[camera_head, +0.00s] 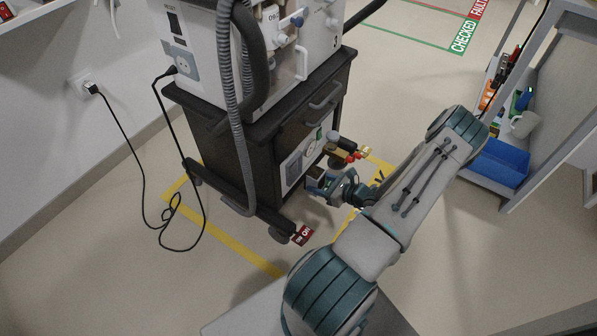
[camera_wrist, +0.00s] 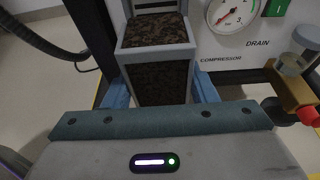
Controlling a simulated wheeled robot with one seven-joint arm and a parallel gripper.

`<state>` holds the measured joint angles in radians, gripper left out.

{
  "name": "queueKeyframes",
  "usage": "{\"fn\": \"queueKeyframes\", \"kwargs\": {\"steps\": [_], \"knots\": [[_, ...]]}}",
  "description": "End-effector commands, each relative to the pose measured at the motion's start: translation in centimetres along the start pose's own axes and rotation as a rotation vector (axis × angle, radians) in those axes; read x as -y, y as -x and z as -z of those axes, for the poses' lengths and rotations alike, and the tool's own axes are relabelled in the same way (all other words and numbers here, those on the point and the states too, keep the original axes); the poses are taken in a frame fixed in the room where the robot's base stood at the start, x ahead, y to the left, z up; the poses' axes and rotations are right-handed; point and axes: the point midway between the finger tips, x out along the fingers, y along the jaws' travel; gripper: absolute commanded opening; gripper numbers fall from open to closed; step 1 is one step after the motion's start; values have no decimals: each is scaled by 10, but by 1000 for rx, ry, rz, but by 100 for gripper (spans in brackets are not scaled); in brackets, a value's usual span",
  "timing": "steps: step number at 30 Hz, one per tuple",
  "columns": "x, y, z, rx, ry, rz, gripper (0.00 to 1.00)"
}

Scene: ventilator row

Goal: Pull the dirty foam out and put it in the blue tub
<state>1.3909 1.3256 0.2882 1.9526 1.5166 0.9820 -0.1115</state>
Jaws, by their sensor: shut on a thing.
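The dirty foam (camera_wrist: 160,82) is dark brown and speckled, in a grey frame, and sits between the blue fingers in the wrist view. My gripper (camera_wrist: 162,92) is shut on it, one finger on each side. In the head view my gripper (camera_head: 325,185) is low beside the compressor panel of the dark ventilator cart (camera_head: 290,125). I cannot tell how far the foam is out of its slot. The blue tub (camera_head: 498,163) stands on the low shelf at the right, apart from my gripper.
A gauge (camera_wrist: 232,12) and a drain fitting (camera_wrist: 293,66) are right of the foam. A red ON/OFF tag (camera_head: 302,235) is near the cart's caster. Cables hang at the left. Open floor lies between cart and shelf.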

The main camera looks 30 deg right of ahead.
Motion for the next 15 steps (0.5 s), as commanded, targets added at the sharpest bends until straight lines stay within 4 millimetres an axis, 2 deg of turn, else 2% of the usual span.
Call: {"fn": "queueKeyframes", "kwargs": {"steps": [15], "knots": [[0,40,12,-1,0,0,25]]}}
